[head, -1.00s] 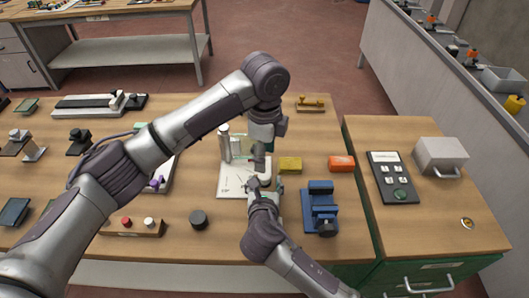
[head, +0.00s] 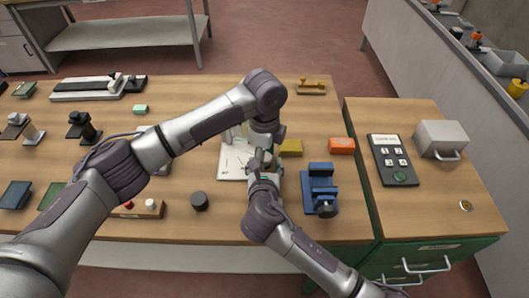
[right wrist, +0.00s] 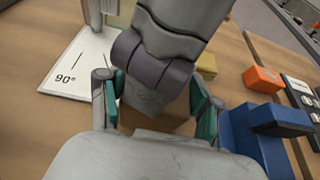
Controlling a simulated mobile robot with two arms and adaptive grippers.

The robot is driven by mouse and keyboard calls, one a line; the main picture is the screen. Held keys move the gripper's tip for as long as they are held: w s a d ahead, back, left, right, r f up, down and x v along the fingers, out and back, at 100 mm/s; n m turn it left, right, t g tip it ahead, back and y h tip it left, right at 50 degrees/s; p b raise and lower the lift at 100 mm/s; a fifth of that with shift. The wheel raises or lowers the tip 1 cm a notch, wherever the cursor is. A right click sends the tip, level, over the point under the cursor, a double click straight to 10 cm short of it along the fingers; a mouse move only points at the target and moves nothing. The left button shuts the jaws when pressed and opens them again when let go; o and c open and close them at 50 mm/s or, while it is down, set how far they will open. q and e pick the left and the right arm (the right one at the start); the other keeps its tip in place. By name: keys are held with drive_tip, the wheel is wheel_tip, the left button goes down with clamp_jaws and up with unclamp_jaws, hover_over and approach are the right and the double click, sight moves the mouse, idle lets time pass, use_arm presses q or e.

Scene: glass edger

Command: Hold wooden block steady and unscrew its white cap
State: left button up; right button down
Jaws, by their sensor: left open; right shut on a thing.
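A wooden block (head: 133,214) with a red cap and a white cap (head: 150,204) sits at the front of the table, partly hidden behind my left arm.
The white plate (head: 231,165), marked 90°, lies left of the grippers. A blue vise (head: 320,187), a yellow block (head: 291,147) and an orange box (head: 341,146) are to the right. A dark round puck (head: 199,201) stands in front. Bare table lies around the puck.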

use_arm(q)
clamp_jaws()
drive_tip(key=n, duration=1.3)
drive_tip(key=shift+o, duration=0.4)
unclamp_jaws()
drive_tip(key=shift+r, duration=0.1)
